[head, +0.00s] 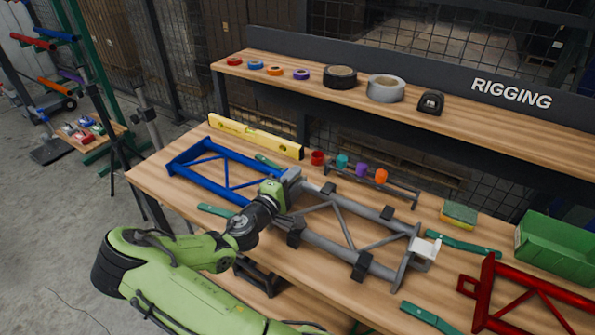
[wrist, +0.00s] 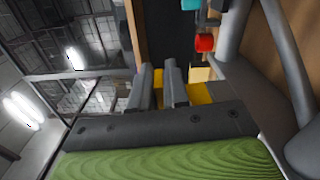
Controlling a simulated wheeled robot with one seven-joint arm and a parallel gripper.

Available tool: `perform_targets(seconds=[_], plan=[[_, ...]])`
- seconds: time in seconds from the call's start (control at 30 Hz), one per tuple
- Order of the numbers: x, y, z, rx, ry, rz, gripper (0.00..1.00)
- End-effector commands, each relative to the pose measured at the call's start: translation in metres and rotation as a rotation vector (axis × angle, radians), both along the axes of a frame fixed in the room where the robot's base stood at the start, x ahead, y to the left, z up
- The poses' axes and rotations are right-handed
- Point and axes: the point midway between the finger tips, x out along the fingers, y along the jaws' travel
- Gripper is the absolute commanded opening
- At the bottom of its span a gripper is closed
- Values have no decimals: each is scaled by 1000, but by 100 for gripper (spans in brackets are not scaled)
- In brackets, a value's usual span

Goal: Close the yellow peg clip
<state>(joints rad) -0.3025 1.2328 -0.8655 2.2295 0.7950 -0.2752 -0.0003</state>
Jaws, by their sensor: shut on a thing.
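The yellow peg clip (wrist: 200,92) shows in the wrist view as a yellow patch beside and behind my fingers; most of it is covered. In the head view my gripper hides it. My gripper (head: 291,176) is at the left end of the row of coloured clips, just left of the red clip (head: 317,158). In the wrist view the two fingers of my gripper (wrist: 160,72) are close together on the yellow clip. I cannot tell whether the clip itself is open or closed.
Teal (head: 342,161), purple (head: 362,169) and orange (head: 381,176) clips stand along the row to the right. A grey frame (head: 345,222) lies in front, with a blue frame (head: 183,172) to the left.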

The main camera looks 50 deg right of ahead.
Motion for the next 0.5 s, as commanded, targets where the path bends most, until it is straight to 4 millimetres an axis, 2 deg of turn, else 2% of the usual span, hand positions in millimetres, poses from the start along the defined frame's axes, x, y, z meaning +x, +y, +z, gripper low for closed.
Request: perform_targets(seconds=[0.1, 0.5], plan=[[7, 1, 7, -8, 112, 5, 0], [28, 3, 6, -42, 490, 5, 0]])
